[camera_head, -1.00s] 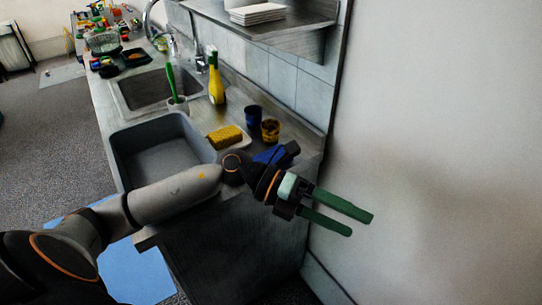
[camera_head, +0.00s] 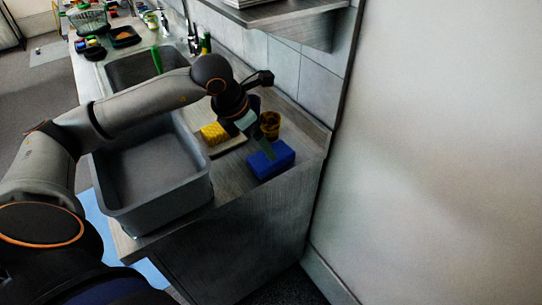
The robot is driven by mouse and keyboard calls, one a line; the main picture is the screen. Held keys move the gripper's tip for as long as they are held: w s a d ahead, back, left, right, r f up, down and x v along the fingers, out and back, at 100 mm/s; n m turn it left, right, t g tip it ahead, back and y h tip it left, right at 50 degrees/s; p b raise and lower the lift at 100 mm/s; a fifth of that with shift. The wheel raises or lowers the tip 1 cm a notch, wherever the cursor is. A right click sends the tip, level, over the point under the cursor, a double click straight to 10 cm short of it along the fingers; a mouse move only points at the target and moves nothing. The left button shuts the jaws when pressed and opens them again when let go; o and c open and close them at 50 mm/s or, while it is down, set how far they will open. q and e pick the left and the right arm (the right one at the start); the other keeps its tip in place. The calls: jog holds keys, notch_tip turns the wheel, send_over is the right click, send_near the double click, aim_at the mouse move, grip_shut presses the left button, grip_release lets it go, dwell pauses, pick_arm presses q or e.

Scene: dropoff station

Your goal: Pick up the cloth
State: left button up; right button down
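The cloth (camera_head: 277,163) looks like a blue folded block. It lies on the counter near its front right corner. My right gripper is not in view.
A grey tub (camera_head: 151,209) stands left of the cloth. A yellow sponge (camera_head: 214,133) on a light tray and an amber cup (camera_head: 270,125) are close to the gripper. A dark blue cup is mostly hidden behind my wrist. A wall rises at the right, with a shelf (camera_head: 285,14) above.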

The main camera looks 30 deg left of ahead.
aim_at(275, 152)
pick_arm(q)
jog(key=x, duration=0.4)
jog(key=p+x, duration=0.1)
jog(key=x, duration=0.1)
jog(key=shift+w+d+f, duration=0.15)
jog(key=shift+w+d, duration=0.15)
jog(key=shift+w, duration=0.15)
jog(key=c, duration=1.3)
jog(key=shift+o, duration=0.2)
jog(key=shift+r, duration=0.4)
notch_tip(275, 152, up, 2)
jog(key=shift+w+r+b, duration=0.1)
jog(key=shift+b, duration=0.25)
jog(key=s+a+r+b, duration=0.2)
jog(key=a+r, duration=0.8)
jog(key=a, duration=0.4)
